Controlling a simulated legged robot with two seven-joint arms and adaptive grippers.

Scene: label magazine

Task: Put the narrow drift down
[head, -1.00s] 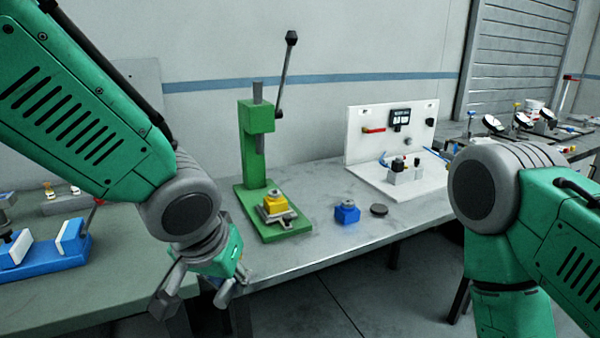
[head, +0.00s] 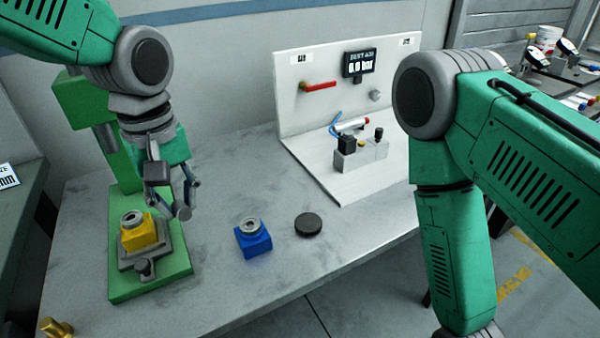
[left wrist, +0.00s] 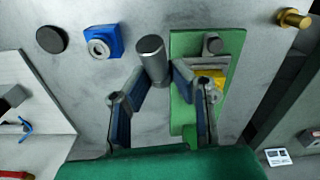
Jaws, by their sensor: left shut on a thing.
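My left gripper (head: 172,190) is above the bench, just right of the green press. It is shut on a plain grey metal cylinder (head: 183,212), which looks like the narrow drift. In the left wrist view the cylinder (left wrist: 152,58) stands out between the two fingers (left wrist: 158,82), its round end toward the camera. It is apart from the blue block (head: 253,238) and the black disc (head: 308,224). Whether its lower end touches anything is unclear. My right arm shows at the right, but its gripper is out of the picture.
The green press (head: 125,285) holds a yellow block (head: 138,236) with a grey ring. A brass piece (head: 55,328) lies near the front left. A white test panel (head: 300,110) stands behind. The grey bench (head: 235,310) is bare in front of the blue block.

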